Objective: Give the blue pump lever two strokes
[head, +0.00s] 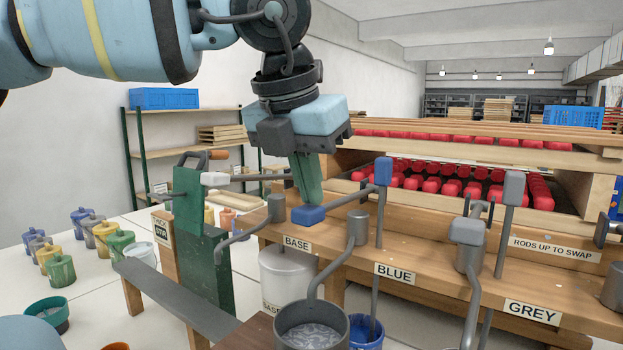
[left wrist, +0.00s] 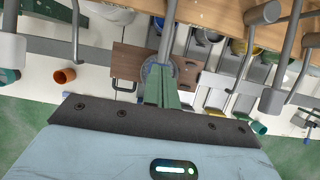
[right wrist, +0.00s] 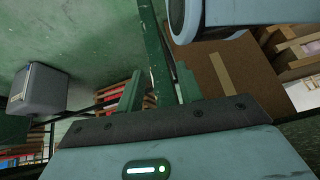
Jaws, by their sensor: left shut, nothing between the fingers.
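The blue pump lever (head: 307,215) has a blue block handle on a grey bar, joined to a grey cylinder (head: 357,228) on the wooden bench. A pipe from this pump curves down to a grey pot (head: 312,328). My left gripper (head: 310,203) is shut and empty, with its green fingertips right at the top of the blue handle; I cannot tell whether they touch.
A blue-topped rod (head: 383,172) stands right of the lever, above the BLUE label (head: 394,272). The GREY pump lever (head: 467,232) is farther right. The BASE container (head: 287,272) stands under the bench. A green stand (head: 188,215) is at left; several coloured cups line the white table.

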